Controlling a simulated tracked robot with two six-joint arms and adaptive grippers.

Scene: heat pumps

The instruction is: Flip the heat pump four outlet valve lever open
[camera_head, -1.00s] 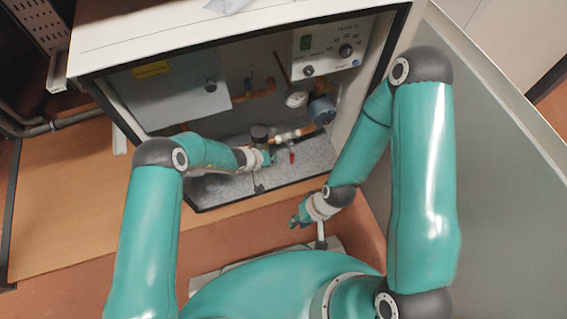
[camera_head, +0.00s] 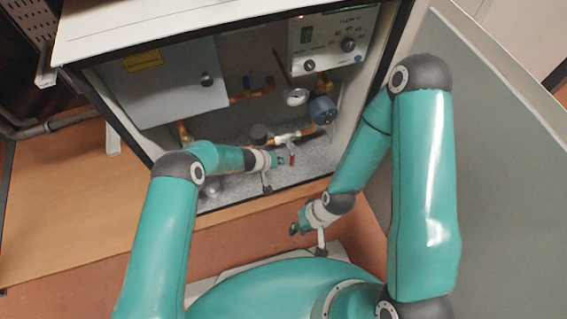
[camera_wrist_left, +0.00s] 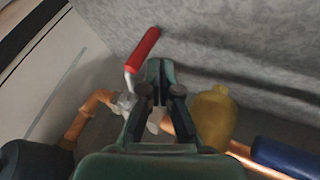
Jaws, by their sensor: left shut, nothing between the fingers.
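The valve lever with a red handle (camera_head: 292,158) is low inside the open cabinet, under a light-coloured fitting on the pipe. In the left wrist view the red handle (camera_wrist_left: 143,50) stands up at a slant from the silver valve body (camera_wrist_left: 125,104). My left gripper (camera_head: 281,159) is inside the cabinet, just left of the red handle in the head view. In the wrist view its fingers (camera_wrist_left: 159,66) are shut and empty, close beside the handle on its right; I cannot tell whether they touch it. My right gripper (camera_head: 296,229) is outside, in front of the cabinet; its fingers are too small to read.
Copper pipes (camera_wrist_left: 94,105), a yellow fitting (camera_wrist_left: 214,118) and a blue sleeve (camera_wrist_left: 286,160) lie around the gripper. A gauge (camera_head: 297,97) and a blue round part (camera_head: 322,110) are above the lever. A grey panel (camera_head: 505,190) stands at the right.

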